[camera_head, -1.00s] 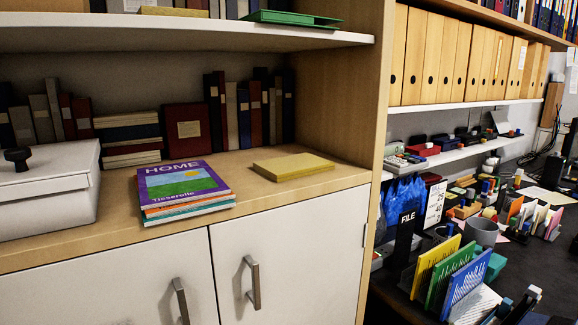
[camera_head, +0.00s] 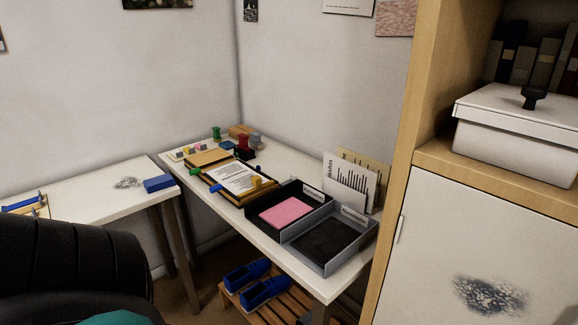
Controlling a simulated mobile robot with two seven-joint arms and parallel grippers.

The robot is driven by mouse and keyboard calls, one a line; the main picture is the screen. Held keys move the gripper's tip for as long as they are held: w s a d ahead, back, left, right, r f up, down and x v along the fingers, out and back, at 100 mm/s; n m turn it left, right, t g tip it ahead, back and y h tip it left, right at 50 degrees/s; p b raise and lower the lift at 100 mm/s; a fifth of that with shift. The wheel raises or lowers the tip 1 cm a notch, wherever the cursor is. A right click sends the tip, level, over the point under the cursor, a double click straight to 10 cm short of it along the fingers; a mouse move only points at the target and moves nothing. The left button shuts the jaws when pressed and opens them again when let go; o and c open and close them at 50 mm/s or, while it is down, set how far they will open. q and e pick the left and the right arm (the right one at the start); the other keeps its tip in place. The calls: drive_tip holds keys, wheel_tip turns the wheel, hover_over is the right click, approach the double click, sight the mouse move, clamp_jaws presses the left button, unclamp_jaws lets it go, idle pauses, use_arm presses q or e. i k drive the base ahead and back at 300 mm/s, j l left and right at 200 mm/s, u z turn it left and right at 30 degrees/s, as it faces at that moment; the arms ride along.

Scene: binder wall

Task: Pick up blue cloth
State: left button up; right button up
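No clearly recognisable blue cloth shows. A small flat blue item (camera_head: 158,183) lies at the right end of the left white table; I cannot tell whether it is a folded cloth or a block. A pink folded piece (camera_head: 285,212) lies in a black tray (camera_head: 262,226) on the other white table. Neither of my grippers is in view.
A black chair (camera_head: 70,262) blocks the lower left, with a teal patch (camera_head: 118,317) at the bottom edge. The second table (camera_head: 293,259) holds trays, papers and small items. Blue objects (camera_head: 266,291) sit on a low wooden rack. A wooden cabinet (camera_head: 425,100) stands right.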

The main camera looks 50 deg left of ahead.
sight(154, 184)
drive_tip(key=u, duration=2.5)
drive_tip(key=i+u, duration=0.35)
drive_tip(key=i, duration=1.05)
